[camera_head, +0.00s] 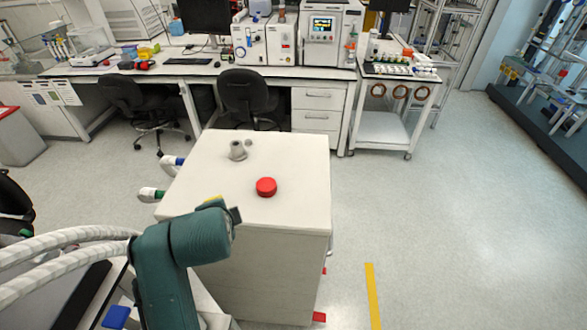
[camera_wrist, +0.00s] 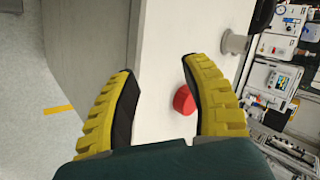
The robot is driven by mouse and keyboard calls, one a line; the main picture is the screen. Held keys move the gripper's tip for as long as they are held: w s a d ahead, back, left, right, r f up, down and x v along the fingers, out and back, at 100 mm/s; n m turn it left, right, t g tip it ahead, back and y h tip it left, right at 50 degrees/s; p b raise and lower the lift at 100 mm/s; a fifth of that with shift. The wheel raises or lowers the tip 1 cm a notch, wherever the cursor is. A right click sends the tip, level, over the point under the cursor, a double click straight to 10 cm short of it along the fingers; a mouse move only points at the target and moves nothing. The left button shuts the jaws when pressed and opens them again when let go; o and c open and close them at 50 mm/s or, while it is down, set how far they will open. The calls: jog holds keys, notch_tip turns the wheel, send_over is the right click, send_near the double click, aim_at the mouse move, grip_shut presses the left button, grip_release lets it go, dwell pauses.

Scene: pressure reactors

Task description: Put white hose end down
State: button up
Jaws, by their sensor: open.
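My gripper (camera_wrist: 158,70) is open in the wrist view, its two yellow fingers with dark inner pads apart and nothing between them. In the head view my arm hides most of it. Two ribbed white hoses (camera_head: 62,240) run in from the left edge and pass behind my arm; I cannot tell where they end. Two short white ends, one with a green band (camera_head: 152,195) and one with a blue band (camera_head: 172,162), stick out at the left side of the white cabinet (camera_head: 300,160). I cannot tell whether these belong to the hoses.
A red round cap (camera_head: 266,187) and a grey fitting (camera_head: 237,150) stand on the cabinet top; both show in the wrist view, the cap (camera_wrist: 184,99) close to the right finger. A bench with instruments (camera_head: 265,68) and chairs are behind. The floor at right (camera_head: 440,200) is clear.

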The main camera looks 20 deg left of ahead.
jog(key=d+r+n+t+h, duration=0.1)
jog(key=d+r+n+t, duration=0.3)
jog(key=d+r, duration=0.65)
jog(key=d+r+n+t, duration=0.2)
jog(key=d+r+t, duration=0.5)
jog(key=d, duration=0.6)
jog(key=s+d+r+n+t+h, duration=0.3)
jog(key=s+d+r+h, duration=0.1)
jog(key=s+d+r, duration=0.6)
jog(key=shift+d+r+n+t, duration=0.3)
jog(key=shift+r+t, duration=0.1)
jog(key=shift+r, duration=0.4)
notch_tip(320, 180, up, 18)
jog(key=p, duration=1.8)
jog(key=shift+r, duration=0.2)
